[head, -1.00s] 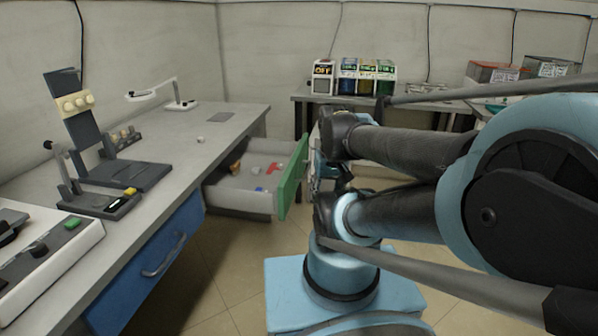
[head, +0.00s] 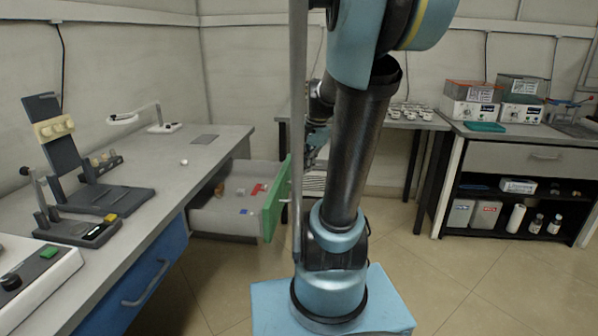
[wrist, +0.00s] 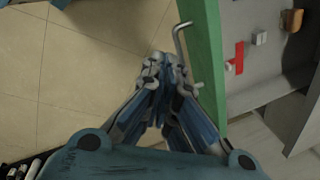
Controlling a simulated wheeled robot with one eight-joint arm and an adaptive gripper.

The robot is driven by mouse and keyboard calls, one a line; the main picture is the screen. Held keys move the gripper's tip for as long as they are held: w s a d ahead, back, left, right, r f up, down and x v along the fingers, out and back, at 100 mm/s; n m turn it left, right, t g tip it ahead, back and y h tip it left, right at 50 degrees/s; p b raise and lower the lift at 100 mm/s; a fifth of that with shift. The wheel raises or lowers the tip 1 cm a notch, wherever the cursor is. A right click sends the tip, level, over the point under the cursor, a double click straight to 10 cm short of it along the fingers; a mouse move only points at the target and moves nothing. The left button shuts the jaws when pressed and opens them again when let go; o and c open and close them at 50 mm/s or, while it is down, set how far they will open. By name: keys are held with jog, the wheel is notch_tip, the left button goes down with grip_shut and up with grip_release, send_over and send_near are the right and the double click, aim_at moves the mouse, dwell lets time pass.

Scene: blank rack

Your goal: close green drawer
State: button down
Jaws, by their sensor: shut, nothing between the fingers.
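The green drawer (head: 275,201) is pulled out from under the grey bench in the head view. Its green front faces right, and small items, one of them red, lie inside. In the wrist view the green front (wrist: 206,60) runs down the picture, with a metal handle (wrist: 179,40) on its outer side. My gripper (wrist: 160,62) is shut and empty, on the outer side of the front, close beside the handle. I cannot tell whether it touches. In the head view my gripper (head: 313,150) is partly hidden behind my arm.
The grey bench (head: 150,165) carries a lamp, a dark stand and a white device. A closed blue drawer (head: 140,280) is nearer. A shelf unit (head: 515,160) with boxes and bottles stands at the right. The tiled floor (head: 450,285) at right is clear.

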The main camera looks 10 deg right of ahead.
jog(key=w+d+f+m+y, duration=0.15)
jog(key=w+d+m, duration=0.4)
jog(key=w, duration=0.55)
jog(key=w+d+f+m+y, duration=0.15)
jog(key=w+d+m, duration=0.35)
jog(key=w, duration=0.5)
jog(key=w+a+f+m, duration=0.1)
jog(key=w+a+f, duration=0.1)
jog(key=a+f, duration=0.6)
jog(key=shift+w+f+h, duration=0.3)
jog(key=shift+w+f, duration=0.1)
jog(key=shift+f, duration=0.4)
